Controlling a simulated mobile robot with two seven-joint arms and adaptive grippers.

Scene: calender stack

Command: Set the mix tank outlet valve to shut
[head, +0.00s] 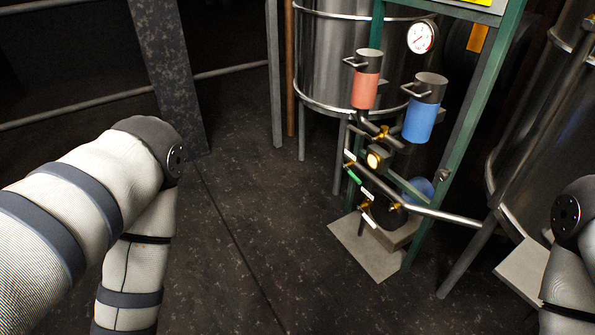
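A shiny steel tank (325,60) stands on legs behind a green frame. Below it is a cluster of pipes with small brass valve fittings: an upper brass fitting (383,132) and a lower one (367,204). A short green bar (354,177), which may be a valve handle, lies beside small white labels (367,193). The label text is too small to read, so I cannot tell which fitting is the mix tank outlet valve or how it is set. My two arms enter at the left and right edges; neither gripper shows.
A red cylinder (365,88) and a blue cylinder (421,120) hang on the green frame (470,110) below a round gauge (421,36). A pipe (450,216) runs right toward another tank (545,130). The dark floor (260,230) left of the frame is clear.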

